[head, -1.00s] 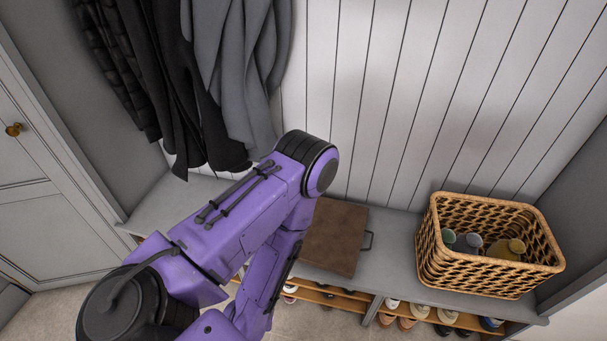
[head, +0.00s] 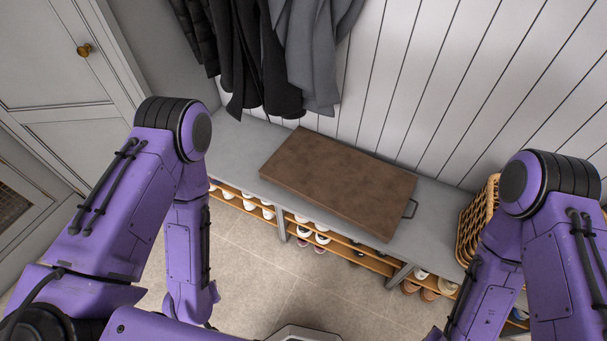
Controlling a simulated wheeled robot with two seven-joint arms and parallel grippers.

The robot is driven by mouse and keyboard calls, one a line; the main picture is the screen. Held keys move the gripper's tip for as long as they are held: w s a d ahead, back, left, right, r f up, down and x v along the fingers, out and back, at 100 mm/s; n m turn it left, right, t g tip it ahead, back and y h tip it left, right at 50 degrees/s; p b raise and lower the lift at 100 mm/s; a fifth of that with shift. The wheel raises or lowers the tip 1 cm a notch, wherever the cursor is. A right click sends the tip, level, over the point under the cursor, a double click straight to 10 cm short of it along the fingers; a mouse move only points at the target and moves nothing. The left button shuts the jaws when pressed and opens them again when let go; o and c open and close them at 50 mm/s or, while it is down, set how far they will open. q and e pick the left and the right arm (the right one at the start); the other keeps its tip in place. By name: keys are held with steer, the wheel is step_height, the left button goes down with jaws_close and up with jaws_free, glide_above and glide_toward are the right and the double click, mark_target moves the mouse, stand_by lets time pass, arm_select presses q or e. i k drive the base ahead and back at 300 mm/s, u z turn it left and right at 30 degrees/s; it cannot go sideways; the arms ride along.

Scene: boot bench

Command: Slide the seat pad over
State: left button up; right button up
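The seat pad (head: 340,182) is a brown, flat, rectangular slab lying on the grey bench top (head: 233,142). Neither gripper shows; both are hidden or out of the picture.
A wicker basket (head: 469,232) stands on the bench at the right, partly behind my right arm. Shelves with several shoes (head: 322,238) run below the bench. Coats (head: 262,55) hang above the left part. Bench top is bare left of the pad.

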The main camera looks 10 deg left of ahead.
mark_target(369, 193)
steer(key=z, duration=0.55)
steer(key=k, duration=1.3)
steer(key=z, duration=1.2)
steer(key=i, duration=0.6)
steer(key=z, duration=0.6)
steer(key=i, duration=0.75)
steer(key=u, duration=0.9)
steer(key=i, duration=0.5)
steer(key=u, duration=0.55)
